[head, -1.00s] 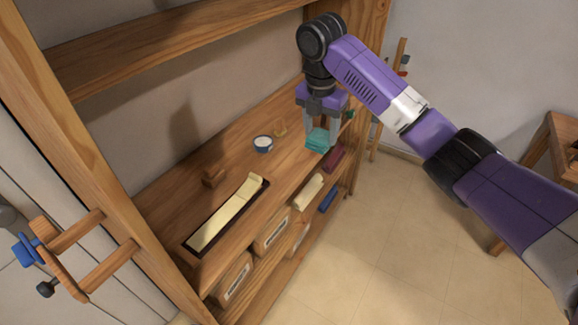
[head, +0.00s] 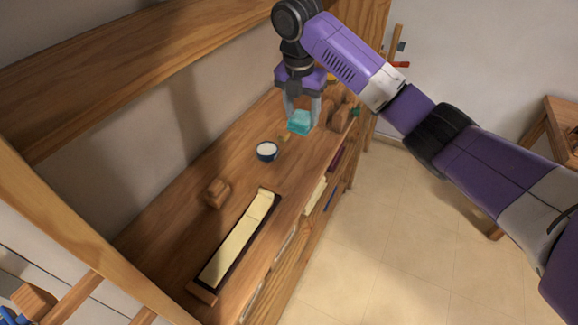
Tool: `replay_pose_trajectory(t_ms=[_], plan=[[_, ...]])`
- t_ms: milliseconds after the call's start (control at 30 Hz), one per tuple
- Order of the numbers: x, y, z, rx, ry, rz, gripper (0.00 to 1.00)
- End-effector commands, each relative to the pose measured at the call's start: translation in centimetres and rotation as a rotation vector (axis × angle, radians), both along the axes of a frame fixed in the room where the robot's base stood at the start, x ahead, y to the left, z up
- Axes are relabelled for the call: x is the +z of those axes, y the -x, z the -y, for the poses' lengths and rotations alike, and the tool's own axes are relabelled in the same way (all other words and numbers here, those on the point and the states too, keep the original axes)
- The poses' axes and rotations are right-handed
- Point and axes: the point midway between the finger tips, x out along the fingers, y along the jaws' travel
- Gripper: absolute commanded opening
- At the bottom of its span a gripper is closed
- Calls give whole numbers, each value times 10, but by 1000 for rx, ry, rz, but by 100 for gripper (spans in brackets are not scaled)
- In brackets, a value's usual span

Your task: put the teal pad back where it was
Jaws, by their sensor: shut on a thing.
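My gripper (head: 301,118) is shut on the teal pad (head: 299,123) and holds it over the far part of the wooden shelf top (head: 222,152). The pad is small and block-like and sits between the two grey fingers. Whether it touches the wood below cannot be told for sure. A dark tray (head: 213,284) with a long row of cream keys (head: 241,238) lies nearer on the shelf top.
A dark-rimmed white bowl (head: 267,151) stands between the pad and the tray, with a small yellowish piece (head: 285,138) near it. A wooden block (head: 217,192) lies left of the tray. Brown wooden pieces (head: 341,112) stand right of my gripper. An upper shelf (head: 120,70) overhangs the left.

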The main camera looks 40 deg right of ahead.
Motion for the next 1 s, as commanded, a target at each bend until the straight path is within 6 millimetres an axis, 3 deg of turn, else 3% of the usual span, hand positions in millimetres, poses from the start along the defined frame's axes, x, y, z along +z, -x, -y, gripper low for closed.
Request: replay_pose_trajectory(t_ms=[167, 567, 1000], plan=[[-28, 0, -2, 1, -6, -2, 10], [-128, 1, -2, 0, -4, -4, 10], [-172, 2, 0, -1, -1, -5, 10]])
